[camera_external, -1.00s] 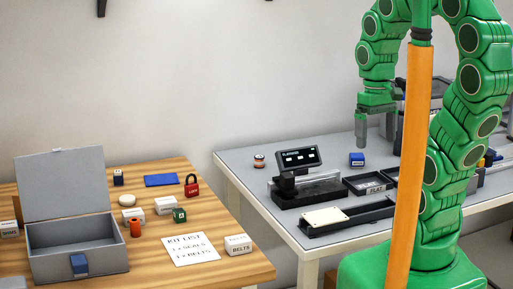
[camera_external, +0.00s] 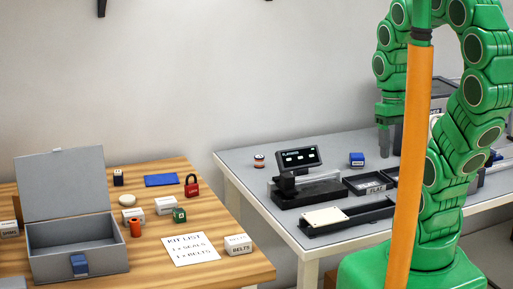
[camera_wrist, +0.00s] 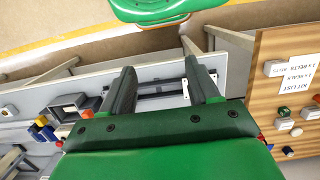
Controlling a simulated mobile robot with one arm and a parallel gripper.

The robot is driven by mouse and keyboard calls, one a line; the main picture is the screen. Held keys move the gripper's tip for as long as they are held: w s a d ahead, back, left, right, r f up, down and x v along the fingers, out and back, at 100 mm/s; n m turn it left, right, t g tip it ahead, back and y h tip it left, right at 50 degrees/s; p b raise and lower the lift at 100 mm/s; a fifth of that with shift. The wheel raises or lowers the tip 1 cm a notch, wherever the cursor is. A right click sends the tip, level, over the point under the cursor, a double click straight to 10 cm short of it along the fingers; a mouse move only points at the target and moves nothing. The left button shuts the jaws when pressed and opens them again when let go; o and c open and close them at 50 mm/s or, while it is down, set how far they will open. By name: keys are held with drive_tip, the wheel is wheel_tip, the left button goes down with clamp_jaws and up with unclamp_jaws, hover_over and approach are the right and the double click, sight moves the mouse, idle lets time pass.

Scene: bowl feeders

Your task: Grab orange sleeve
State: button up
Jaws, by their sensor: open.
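A small upright orange cylinder (camera_external: 135,228), which looks like the orange sleeve, stands on the wooden table in the external view, just right of the grey box. In the wrist view an orange piece at the right edge (camera_wrist: 317,99) appears to be the same thing, partly cut off. My gripper (camera_external: 387,151) hangs over the grey bench at the right, far from the cylinder. In the wrist view my gripper (camera_wrist: 160,67) has its fingers wide apart with nothing between them.
The open grey box (camera_external: 80,240), white boxes (camera_external: 163,206), a green block (camera_external: 180,216), a red padlock (camera_external: 192,186) and a kit list card (camera_external: 190,249) surround the cylinder. The grey bench holds a scale (camera_external: 300,185) and trays. A gap separates the tables.

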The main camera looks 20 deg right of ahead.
drive_tip(key=w+a+m+g+y, duration=0.15)
drive_tip(key=w+a+y, duration=0.35)
drive_tip(key=a, duration=0.9)
drive_tip(key=w+a+m+y, duration=0.2)
drive_tip(key=w+a+y, duration=0.3)
drive_tip(key=a, duration=0.8)
drive_tip(key=w+a+m+g+y, duration=0.1)
drive_tip(key=w+a+m+y, duration=0.15)
drive_tip(key=w+a, duration=0.8)
drive_tip(key=w+a+f+m+t+y, duration=0.1)
drive_tip(key=w+a+f+m+t, duration=0.1)
drive_tip(key=w+a+f+m, duration=0.4)
drive_tip(key=w+a+f+m+t+y, duration=0.1)
drive_tip(key=w+a+f+m+t, duration=0.2)
drive_tip(key=a+f, duration=0.5)
drive_tip(key=m+t+h, duration=0.1)
drive_tip(key=m+t, duration=0.1)
drive_tip(key=m, duration=0.3)
approach(132, 228)
drive_tip(key=shift+w+a+f+g, duration=0.15)
drive_tip(key=shift+w+a+f, duration=0.05)
drive_tip(key=shift+w+a, duration=0.3)
drive_tip(key=shift+w+a+f+g, duration=0.15)
drive_tip(key=shift+w+a, duration=0.2)
drive_tip(key=shift+a, duration=0.25)
drive_tip(key=shift+w+a+f, duration=0.1)
drive_tip(key=shift+a+f, duration=0.1)
drive_tip(key=shift+f, duration=0.2)
drive_tip(key=shift+x, duration=3.65)
